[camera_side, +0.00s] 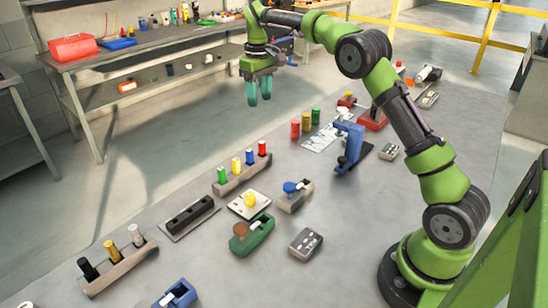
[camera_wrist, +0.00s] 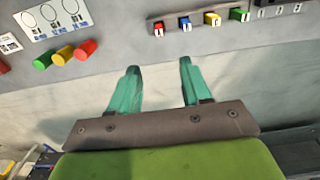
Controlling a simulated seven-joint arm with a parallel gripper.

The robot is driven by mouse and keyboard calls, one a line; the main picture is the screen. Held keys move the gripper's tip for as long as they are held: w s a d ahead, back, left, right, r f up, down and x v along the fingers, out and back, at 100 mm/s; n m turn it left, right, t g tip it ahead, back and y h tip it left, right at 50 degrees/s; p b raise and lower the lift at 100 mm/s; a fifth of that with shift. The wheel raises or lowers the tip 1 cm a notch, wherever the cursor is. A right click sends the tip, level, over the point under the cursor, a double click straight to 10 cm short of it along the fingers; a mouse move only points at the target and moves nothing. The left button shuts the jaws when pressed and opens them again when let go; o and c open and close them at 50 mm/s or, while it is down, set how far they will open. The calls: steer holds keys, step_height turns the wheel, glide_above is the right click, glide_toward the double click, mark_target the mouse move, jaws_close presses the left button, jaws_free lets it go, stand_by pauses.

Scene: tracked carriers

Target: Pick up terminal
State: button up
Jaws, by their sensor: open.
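My gripper (camera_side: 259,92) hangs at the far edge of the grey table, with its two teal fingers apart and nothing between them. In the wrist view my gripper (camera_wrist: 160,75) is over the pale floor beyond the table edge. A rack (camera_side: 230,184) holds green, yellow, blue and red pegs; it shows at the top of the wrist view (camera_wrist: 200,24). I cannot tell which item is the terminal.
A black slotted block (camera_side: 190,216), a green device (camera_side: 252,236), a blue-knobbed block (camera_side: 296,196), a blue clamp (camera_side: 350,146) and a rack with black, yellow and white pegs (camera_side: 118,268) stand on the table. A shelf bench (camera_side: 150,50) is behind. The air around my gripper is clear.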

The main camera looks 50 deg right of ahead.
glide_toward(262, 142)
steer(key=f, duration=0.5)
steer(key=shift+w+a+f, duration=0.1)
steer(key=shift+a+f, duration=0.1)
steer(key=shift+f, duration=0.05)
steer(key=shift+d+f, duration=0.15)
steer(key=shift+f, duration=2.6)
steer(key=shift+c, duration=0.2)
jaws_close()
